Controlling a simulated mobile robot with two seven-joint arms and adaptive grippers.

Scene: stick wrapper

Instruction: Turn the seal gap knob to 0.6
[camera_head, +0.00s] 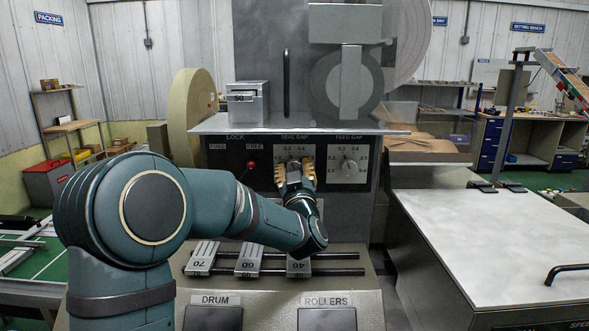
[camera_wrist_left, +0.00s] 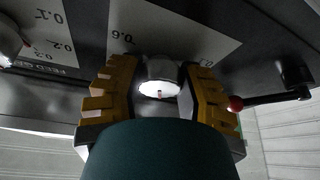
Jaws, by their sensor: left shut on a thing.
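The seal gap knob (camera_wrist_left: 162,72) is a round metal knob with a pale face, seen in the left wrist view. It sits between the yellow fingers of my left gripper (camera_wrist_left: 158,90), which is shut on it. In the head view, my left gripper (camera_head: 295,174) covers the knob and the lower part of the seal gap dial plate (camera_head: 294,151). The wrist view is upside down and shows a 0.6 mark on that plate (camera_wrist_left: 210,45). A small dark mark shows on the knob's face, but I cannot tell its setting. My right gripper is out of view.
The feed gap knob (camera_head: 350,165) stands close to the right on its own plate. A lever with a red ball (camera_head: 251,164) is close to the left. A metal shelf (camera_head: 300,128) juts out above, and sliding blocks on rails (camera_head: 248,262) lie below.

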